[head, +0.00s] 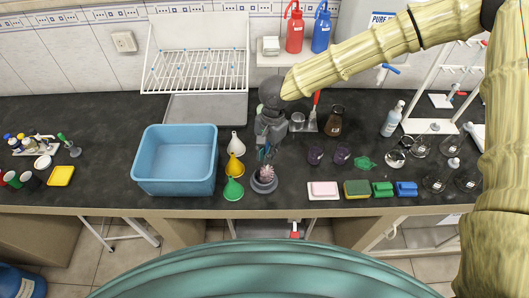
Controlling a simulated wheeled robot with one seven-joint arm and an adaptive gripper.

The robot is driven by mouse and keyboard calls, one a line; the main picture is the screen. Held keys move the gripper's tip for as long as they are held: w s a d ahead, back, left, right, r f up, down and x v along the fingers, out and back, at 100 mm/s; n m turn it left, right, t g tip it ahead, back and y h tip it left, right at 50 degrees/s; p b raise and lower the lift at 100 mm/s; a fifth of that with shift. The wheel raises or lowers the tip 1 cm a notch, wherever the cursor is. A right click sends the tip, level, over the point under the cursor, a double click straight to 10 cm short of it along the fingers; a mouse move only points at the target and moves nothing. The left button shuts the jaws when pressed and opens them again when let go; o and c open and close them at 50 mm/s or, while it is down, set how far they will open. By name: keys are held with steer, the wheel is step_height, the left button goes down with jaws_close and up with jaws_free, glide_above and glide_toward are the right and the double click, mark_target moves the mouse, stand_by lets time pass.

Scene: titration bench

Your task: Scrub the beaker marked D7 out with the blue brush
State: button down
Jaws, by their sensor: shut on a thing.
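My gripper (265,154) points down over the front middle of the bench, right of the blue tub. It is shut on a thin bluish piece that looks like the blue brush's handle, mostly hidden by the fingers. Just below is a pale pink, round, bristly head (266,172) above a dark grey round holder (264,185); whether it belongs to the held piece and touches the holder I cannot tell. Several glass vessels with white labels stand at the right, among them one at the front (434,183) and one further back (420,147). Their marks are too small to read, so I cannot pick out D7.
A blue tub (178,189) and white, yellow and green funnels (233,190) stand left of my gripper. Dark purple cups (315,155), a pink block on a white dish (324,190) and sponges (356,189) lie right. A red-handled tool (316,99) stands behind. Bench space between tub and left-hand items is clear.

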steer(key=shift+w+a, duration=0.35)
steer(key=shift+w, duration=0.4)
steer(key=shift+a, duration=0.1)
steer(key=shift+s+a, duration=0.25)
steer(key=shift+a, duration=0.45)
steer(key=shift+s, duration=0.1)
steer(key=shift+s+d, duration=0.4)
steer(key=shift+s, duration=0.2)
steer(key=shift+d, duration=0.1)
